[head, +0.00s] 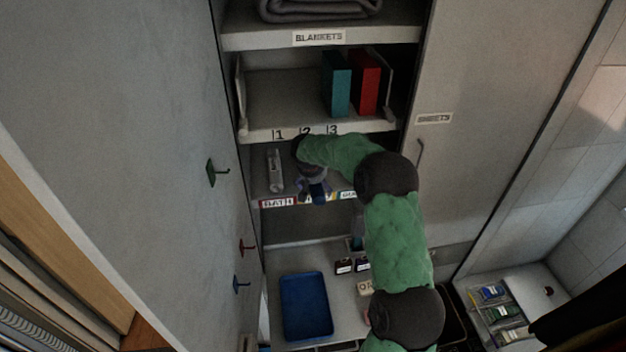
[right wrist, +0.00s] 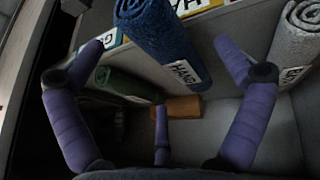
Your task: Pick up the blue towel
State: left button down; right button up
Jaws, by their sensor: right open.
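The blue towel (right wrist: 160,35) is a roll with a white HAND tag, seen in the right wrist view. My right gripper (right wrist: 160,52) is open, with its purple fingers spread to either side of the roll and a third finger below it. The fingers appear apart from the towel. In the head view my right gripper (head: 312,182) reaches into the labelled shelf, and the arm and hand largely hide the towel there. My left gripper is not in view.
A light grey roll (right wrist: 298,35) and a green roll (right wrist: 128,84) flank the blue one. The shelf with two upright binders (head: 337,84) is just above my arm. A blue tray (head: 305,305) lies lower down. The cabinet's side panels are close on both sides.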

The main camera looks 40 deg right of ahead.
aim_at(318, 185)
jog(key=shift+p+x, duration=0.5)
jog(key=shift+x, duration=1.7)
jog(key=shift+w+r, duration=0.1)
jog(key=shift+c, duration=0.3)
jog(key=c, duration=1.2)
